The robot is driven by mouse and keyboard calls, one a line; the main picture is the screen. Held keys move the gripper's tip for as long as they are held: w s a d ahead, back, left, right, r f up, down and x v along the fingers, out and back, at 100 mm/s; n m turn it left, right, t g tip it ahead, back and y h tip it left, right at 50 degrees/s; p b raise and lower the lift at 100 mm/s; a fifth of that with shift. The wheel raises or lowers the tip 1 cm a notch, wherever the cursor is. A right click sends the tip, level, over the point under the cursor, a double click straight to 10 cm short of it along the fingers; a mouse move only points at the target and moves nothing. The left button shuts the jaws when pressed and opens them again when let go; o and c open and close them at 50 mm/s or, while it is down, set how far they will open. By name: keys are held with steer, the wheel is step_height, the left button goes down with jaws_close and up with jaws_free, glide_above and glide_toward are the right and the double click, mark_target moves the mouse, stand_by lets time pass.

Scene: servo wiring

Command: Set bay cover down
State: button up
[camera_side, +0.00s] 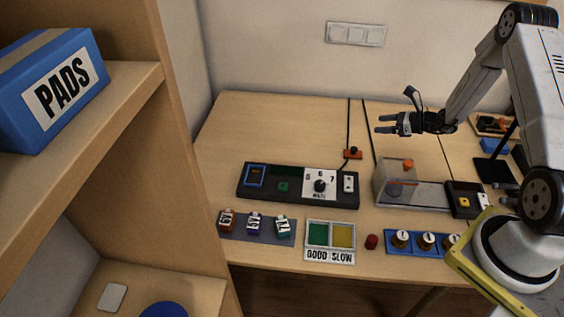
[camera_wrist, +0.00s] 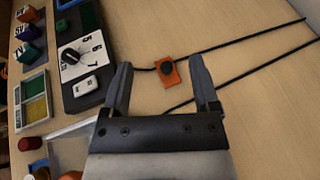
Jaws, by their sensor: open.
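The bay cover looks to be the clear box (camera_side: 382,192) with an orange knob (camera_side: 408,164) on top. In the side view it stands on the desk at the left end of a pale plate, over a round grey part (camera_side: 394,188). In the wrist view only part of the clear cover (camera_wrist: 68,150) shows at the bottom left, with its knob (camera_wrist: 70,175) cut by the frame edge. My gripper (camera_side: 381,124) is open and empty, in the air above and behind the cover, not touching it. Its two fingers also show spread apart in the wrist view (camera_wrist: 161,65).
A black panel with a dial (camera_side: 319,185) lies left of the cover. An orange button block (camera_side: 353,154) with cables sits behind. A green and yellow tray (camera_side: 330,234), a red knob (camera_side: 371,241) and a blue rack (camera_side: 415,250) line the front. The back left desk is clear.

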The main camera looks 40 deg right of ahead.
glide_toward(355, 148)
steer(key=shift+x, duration=1.2)
steer(key=shift+f, duration=0.2)
steer(key=shift+x, duration=1.25)
steer(key=shift+a, duration=0.1)
steer(key=shift+x, duration=2.55)
steer(key=shift+r, duration=0.1)
jaws_close()
